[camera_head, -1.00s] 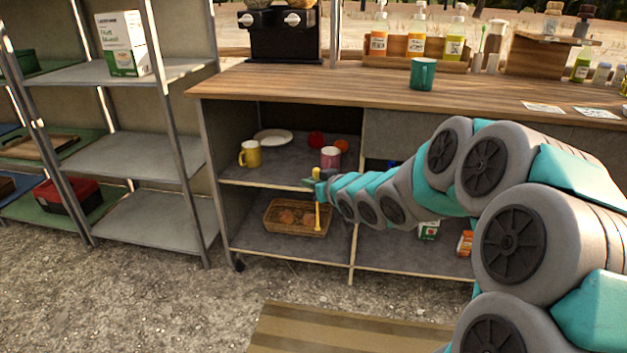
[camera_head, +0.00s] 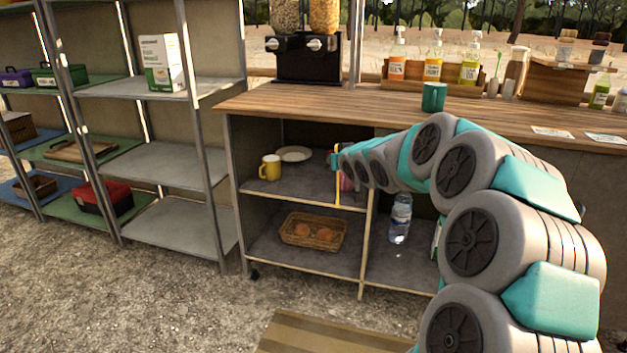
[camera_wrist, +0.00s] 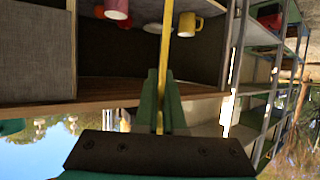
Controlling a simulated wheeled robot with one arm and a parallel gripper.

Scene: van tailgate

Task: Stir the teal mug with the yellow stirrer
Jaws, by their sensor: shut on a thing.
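The teal mug (camera_head: 433,97) stands upright on the wooden counter, right of my gripper and above it in the head view. My gripper (camera_head: 335,161) is in front of the open cabinet, below the counter's front edge. It is shut on the yellow stirrer (camera_head: 338,188), which hangs down roughly vertically. In the wrist view, which is upside down, the green fingers (camera_wrist: 161,88) grip the stirrer (camera_wrist: 167,40). The inside of the mug is hidden.
A yellow mug (camera_head: 270,168), a plate (camera_head: 294,154) and a basket (camera_head: 313,231) are in the cabinet. A partly hidden pink mug (camera_head: 347,182) is behind the stirrer.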

